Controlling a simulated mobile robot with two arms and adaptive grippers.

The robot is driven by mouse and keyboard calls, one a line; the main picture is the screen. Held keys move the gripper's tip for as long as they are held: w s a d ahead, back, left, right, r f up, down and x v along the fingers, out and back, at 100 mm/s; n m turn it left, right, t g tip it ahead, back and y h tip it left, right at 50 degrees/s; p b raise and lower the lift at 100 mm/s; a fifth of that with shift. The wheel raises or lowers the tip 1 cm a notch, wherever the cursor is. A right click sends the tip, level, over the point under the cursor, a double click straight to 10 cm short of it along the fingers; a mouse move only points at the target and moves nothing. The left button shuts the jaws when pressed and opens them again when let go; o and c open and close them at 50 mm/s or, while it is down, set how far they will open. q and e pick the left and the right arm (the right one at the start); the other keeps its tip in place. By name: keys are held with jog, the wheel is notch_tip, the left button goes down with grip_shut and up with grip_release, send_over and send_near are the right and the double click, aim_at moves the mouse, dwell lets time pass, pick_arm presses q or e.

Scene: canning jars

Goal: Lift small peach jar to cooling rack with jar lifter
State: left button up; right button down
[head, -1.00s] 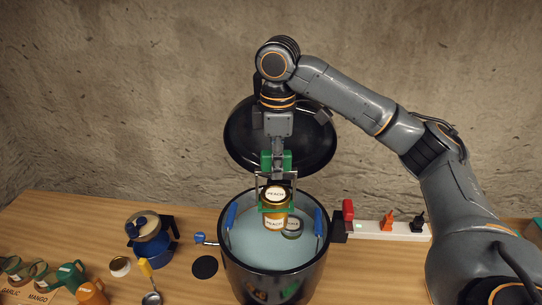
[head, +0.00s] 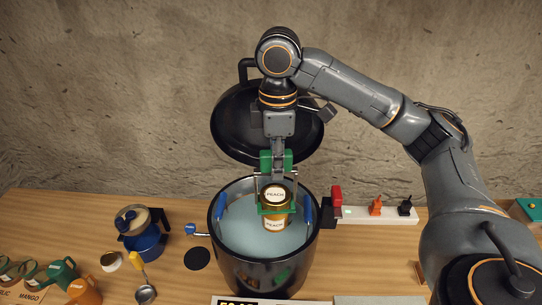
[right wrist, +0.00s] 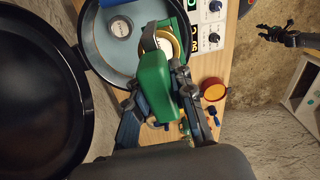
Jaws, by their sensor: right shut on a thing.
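My right gripper (head: 277,148) is shut on the green handle of the jar lifter (head: 277,162). The lifter hangs upright and its jaws are around the small peach jar (head: 275,224), which has a gold lid band and "PEACH" labels. The jar is over the open black canning pot (head: 264,272) with bluish water; its exact height above the water is hard to tell. The right wrist view shows the green handle (right wrist: 154,85) and another jar's lid (right wrist: 120,26) in the pot. A dark gripper (right wrist: 277,33), probably my left one, shows there at upper right. I cannot make out the cooling rack.
The pot's black lid (head: 267,122) stands raised behind it. A white power strip (head: 385,215) with plugs lies right of the pot. A knob panel (right wrist: 212,12) is near the pot.

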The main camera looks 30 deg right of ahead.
jog(key=s, duration=0.8)
jog(key=shift+s, duration=0.35)
dwell(0.3)
jog(key=s+b, duration=0.3)
jog(key=s, duration=0.8)
dwell(0.6)
jog(key=shift+w, duration=0.1)
